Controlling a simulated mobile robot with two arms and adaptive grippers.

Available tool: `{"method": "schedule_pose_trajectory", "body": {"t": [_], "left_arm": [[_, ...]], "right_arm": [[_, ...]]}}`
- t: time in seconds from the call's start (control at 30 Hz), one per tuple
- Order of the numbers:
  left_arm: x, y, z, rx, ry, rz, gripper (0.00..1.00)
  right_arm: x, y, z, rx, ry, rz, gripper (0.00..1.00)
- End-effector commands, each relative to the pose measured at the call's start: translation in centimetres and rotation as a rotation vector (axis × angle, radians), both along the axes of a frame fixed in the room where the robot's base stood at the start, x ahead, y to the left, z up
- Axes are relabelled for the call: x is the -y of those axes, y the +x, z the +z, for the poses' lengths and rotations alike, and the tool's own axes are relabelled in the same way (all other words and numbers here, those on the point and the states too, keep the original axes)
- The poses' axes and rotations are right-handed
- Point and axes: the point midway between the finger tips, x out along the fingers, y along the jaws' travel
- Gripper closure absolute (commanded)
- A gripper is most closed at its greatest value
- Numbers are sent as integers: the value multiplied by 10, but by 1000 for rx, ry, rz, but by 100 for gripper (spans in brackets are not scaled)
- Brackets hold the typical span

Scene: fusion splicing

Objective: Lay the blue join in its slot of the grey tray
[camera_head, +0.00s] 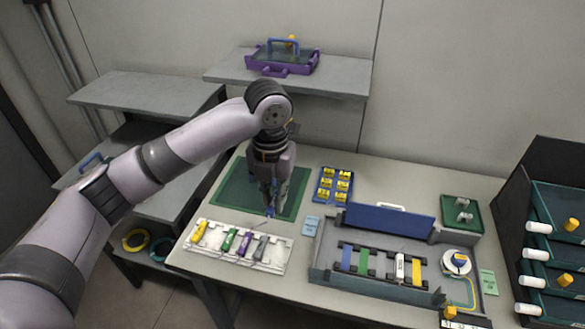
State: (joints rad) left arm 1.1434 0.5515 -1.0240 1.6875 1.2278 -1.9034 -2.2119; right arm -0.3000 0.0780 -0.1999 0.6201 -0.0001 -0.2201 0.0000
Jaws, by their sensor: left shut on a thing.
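My left gripper (271,208) is above the front of the green mat, pointing down. It is shut on the blue join (270,211), of which only a small part shows below the fingertips. The grey tray (318,272) is to the right of the gripper, with a row of slots marked in colours. A blue strip (347,257) lies at the left of that row, with a green strip (363,261) beside it and a yellow strip (416,272) farther right. A white piece (399,268) lies in the row. My right gripper is not in view.
A white holder (270,265) in front of the gripper carries yellow, green, purple and dark pieces. A raised blue panel (389,229) stands along the grey tray's back. A blue tray of yellow pieces (333,186) is behind. A dark rack (545,220) stands at the right.

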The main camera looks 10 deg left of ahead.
Motion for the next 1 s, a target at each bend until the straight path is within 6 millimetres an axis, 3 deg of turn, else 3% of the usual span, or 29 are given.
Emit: {"method": "schedule_pose_trajectory", "body": {"t": [0.17,0.37,1.0], "left_arm": [[0,-1,4,-1,0,12,100],[-3,-7,3,3,0,185,100],[-18,-50,-4,12,-12,1301,100]], "right_arm": [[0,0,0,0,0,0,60],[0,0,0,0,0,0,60],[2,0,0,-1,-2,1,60]]}}
